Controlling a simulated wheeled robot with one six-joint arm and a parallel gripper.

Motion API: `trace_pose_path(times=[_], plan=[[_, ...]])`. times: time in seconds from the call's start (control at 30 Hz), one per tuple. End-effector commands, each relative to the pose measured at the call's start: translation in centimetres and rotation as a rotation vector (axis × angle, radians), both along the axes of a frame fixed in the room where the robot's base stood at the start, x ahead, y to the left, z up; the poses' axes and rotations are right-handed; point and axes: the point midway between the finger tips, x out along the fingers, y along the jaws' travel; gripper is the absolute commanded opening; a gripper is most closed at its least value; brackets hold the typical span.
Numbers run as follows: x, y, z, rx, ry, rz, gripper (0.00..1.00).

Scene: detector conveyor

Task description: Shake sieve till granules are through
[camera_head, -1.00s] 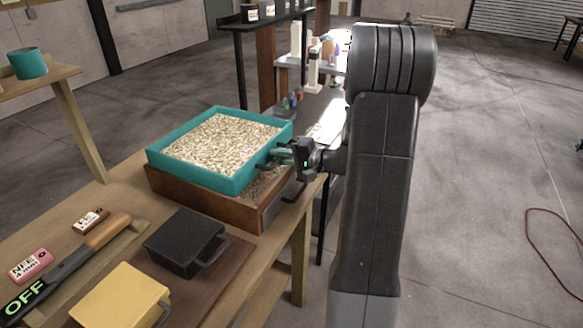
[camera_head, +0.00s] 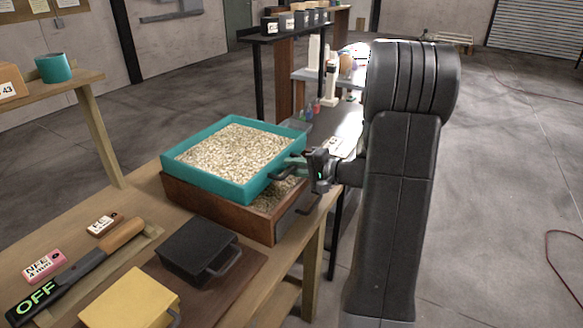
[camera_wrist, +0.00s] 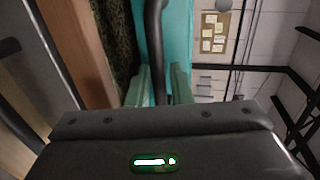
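The teal sieve (camera_head: 262,190), full of pale granules (camera_head: 235,150), sits above a brown wooden box (camera_head: 222,210) on the wooden workbench. Some granules show inside the box at its right side. My gripper (camera_head: 302,162) is at the sieve's right side, at its dark handle (camera_head: 288,170). In the wrist view the green fingers (camera_wrist: 160,85) are on both sides of the dark handle bar (camera_wrist: 154,40), with the teal wall behind it. The fingers look closed on the handle. How far the sieve rests on the box is hard to tell.
A black lidded box (camera_head: 198,248), a yellow box (camera_head: 130,300), a dark tool reading OFF (camera_head: 75,275) and a pink box (camera_head: 44,265) lie at the front of the bench. A teal cup (camera_head: 53,68) stands on a side shelf. Open floor lies to the right.

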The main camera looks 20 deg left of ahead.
Motion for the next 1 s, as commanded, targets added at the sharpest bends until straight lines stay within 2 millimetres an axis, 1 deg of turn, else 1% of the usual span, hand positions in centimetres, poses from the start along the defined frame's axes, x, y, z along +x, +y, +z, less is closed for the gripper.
trace_pose_path(times=[0.17,0.3,0.4,0.5,0.6,0.7,1.0], plan=[[-0.1,-3.6,0.6,0.001,-0.003,-0.004,0.19],[-0.4,-6.9,1.3,0.002,-0.002,-0.006,0.19],[-0.6,-8.9,1.8,0.002,-0.002,-0.004,0.19],[-0.8,-10.5,2.1,0.001,-0.002,-0.003,0.19],[-0.9,-11.6,2.4,0.002,-0.001,-0.002,0.19],[-0.9,-12.2,2.6,0.001,0.0,-0.002,0.19],[-1.0,-12.4,2.7,0.001,0.0,0.001,0.19]])
